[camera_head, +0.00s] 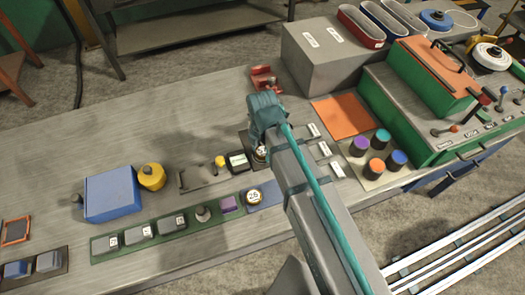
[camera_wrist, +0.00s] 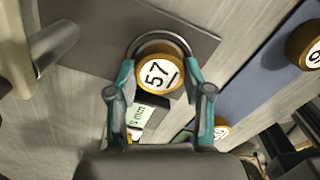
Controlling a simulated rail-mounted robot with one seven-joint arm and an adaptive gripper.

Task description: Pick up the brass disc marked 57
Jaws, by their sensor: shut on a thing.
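The brass disc marked 57 (camera_wrist: 158,74) has a white face with black digits and sits between the two teal fingers of my gripper (camera_wrist: 160,80) in the wrist view. The fingers are closed against its sides. A curved metallic rim shows around its far side, over a dark plate (camera_wrist: 195,40). In the head view my gripper (camera_head: 262,146) is over the table, and only a small part of the disc (camera_head: 261,153) shows below it. I cannot tell whether the disc is clear of the plate.
Another round brass piece (camera_head: 254,197) with a white face sits on a blue strip, near my gripper. A green strip (camera_head: 150,238) with several blocks, a yellow canister (camera_head: 151,177) and a blue box (camera_head: 110,194) stand left. Coloured cylinders (camera_head: 378,165) and a grey box (camera_head: 325,75) stand right.

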